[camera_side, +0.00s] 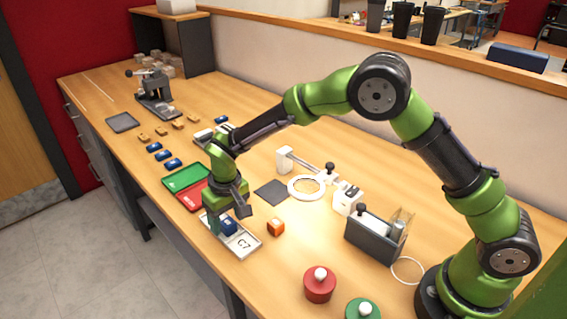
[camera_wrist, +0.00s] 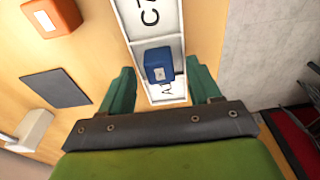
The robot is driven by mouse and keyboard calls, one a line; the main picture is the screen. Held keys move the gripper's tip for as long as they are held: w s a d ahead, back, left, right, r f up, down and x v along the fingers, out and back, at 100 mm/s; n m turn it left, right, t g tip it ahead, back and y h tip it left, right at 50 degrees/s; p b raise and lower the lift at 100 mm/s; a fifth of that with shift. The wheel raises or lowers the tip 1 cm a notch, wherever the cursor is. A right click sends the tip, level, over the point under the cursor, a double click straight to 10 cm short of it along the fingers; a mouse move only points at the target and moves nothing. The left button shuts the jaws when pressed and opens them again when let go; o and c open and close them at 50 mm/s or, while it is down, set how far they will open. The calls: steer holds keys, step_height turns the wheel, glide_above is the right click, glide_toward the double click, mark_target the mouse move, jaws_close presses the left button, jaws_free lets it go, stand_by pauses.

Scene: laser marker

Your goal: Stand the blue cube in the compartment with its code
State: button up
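The blue cube (camera_wrist: 158,62) stands in a compartment of the white tray (camera_side: 249,254), over a label that starts with A and is partly covered by the cube. A small white mark on the cube's top is too small to read. My gripper (camera_wrist: 160,68) is open, with one finger on each side of the cube and a gap at both sides. In the side view my gripper (camera_side: 228,222) is low over the tray and partly hides the cube (camera_side: 229,227).
An orange cube (camera_side: 276,227) stands right of the tray. Red (camera_side: 192,197) and green (camera_side: 186,177) trays lie behind it. A dark plate (camera_side: 271,192), white ring (camera_side: 307,187), grey box (camera_side: 374,238) and red knobbed lid (camera_side: 319,287) are to the right. More blue blocks (camera_side: 163,154) lie farther back.

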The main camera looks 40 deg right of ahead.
steer(key=shift+r, duration=0.1)
step_height(320, 180, up, 17)
steer(key=s, duration=0.2)
steer(key=shift+f, duration=0.2)
steer(key=s+d+r+m+t+y, duration=0.1)
steer(key=s+d+r+m+t, duration=0.1)
steer(key=s+d, duration=0.5)
steer(key=s+d+r+m+t+y, duration=0.1)
steer(key=s+d+r+m+t, duration=0.1)
steer(key=s+d, duration=0.6)
steer(key=s+r+t, duration=0.1)
steer(key=s, duration=0.6)
steer(key=shift+s+d+r+t, duration=0.2)
steer(key=shift+s+d+t, duration=0.1)
steer(key=shift+s+t, duration=0.1)
